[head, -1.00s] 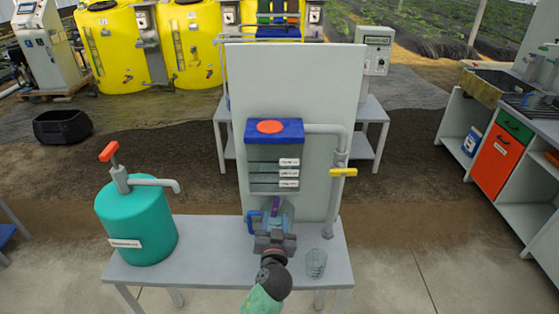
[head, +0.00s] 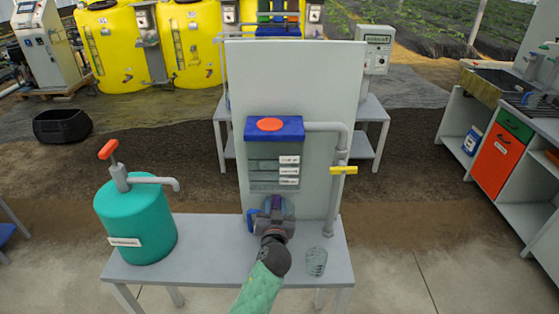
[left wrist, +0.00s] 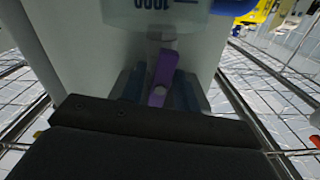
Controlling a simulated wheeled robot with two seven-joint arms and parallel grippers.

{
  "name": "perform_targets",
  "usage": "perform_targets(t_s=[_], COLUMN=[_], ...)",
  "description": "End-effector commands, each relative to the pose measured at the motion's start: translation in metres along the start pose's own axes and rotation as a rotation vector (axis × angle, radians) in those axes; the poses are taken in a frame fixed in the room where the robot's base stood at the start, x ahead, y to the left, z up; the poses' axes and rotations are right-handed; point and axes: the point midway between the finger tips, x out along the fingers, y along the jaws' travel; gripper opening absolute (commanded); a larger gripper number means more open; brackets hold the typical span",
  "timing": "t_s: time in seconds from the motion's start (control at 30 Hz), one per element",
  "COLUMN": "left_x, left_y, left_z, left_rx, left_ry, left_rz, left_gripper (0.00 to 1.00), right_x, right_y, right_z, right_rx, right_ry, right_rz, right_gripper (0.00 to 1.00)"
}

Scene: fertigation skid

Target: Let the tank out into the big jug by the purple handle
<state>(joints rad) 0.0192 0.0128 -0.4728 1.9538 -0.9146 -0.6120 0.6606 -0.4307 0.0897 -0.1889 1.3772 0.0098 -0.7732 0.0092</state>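The tank (head: 262,165) with a blue lid and red cap is mounted on a pale upright panel. The purple handle (head: 276,202) is at its bottom outlet; it also shows in the left wrist view (left wrist: 162,76), upright and slightly tilted. My left gripper (head: 272,212) is in front of the outlet. In the left wrist view its fingers (left wrist: 160,90) are apart, one on either side of the purple handle, with no clear grip on it. The big jug, with a blue handle (head: 252,220), stands under the outlet, mostly hidden by my gripper. My right gripper is not in view.
A clear glass (head: 316,262) stands on the bench (head: 205,268) right of my arm. A pipe with a yellow handle (head: 343,170) runs down the panel's right side. A green pump canister (head: 136,222) stands at the left.

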Motion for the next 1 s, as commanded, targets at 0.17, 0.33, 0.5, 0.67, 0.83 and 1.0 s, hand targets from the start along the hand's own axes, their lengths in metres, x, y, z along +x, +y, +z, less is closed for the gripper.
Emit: perform_targets(t_s=[0.17,0.33,0.5,0.67,0.83,1.0], left_x=[0.000,0.000,0.000,0.000,0.000,0.000], left_y=[0.000,0.000,0.000,-0.001,-0.001,-0.001], left_z=[0.000,0.000,-0.002,-0.004,-0.004,-0.004], left_rx=[0.000,0.000,0.024,0.175,0.356,0.549], left_ry=[0.000,0.000,0.000,0.000,-0.001,-0.001], left_rz=[0.000,0.000,0.000,0.001,0.001,0.001], left_gripper=[0.00,0.00,0.00,0.00,0.00,0.00], right_x=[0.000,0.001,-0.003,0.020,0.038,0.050], right_y=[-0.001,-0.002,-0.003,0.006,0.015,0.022], right_z=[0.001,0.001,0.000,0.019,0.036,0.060], right_rx=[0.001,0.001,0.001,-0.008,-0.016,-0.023], right_ry=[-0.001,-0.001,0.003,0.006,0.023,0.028], right_rz=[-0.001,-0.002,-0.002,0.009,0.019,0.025], right_gripper=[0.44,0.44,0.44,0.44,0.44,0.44])
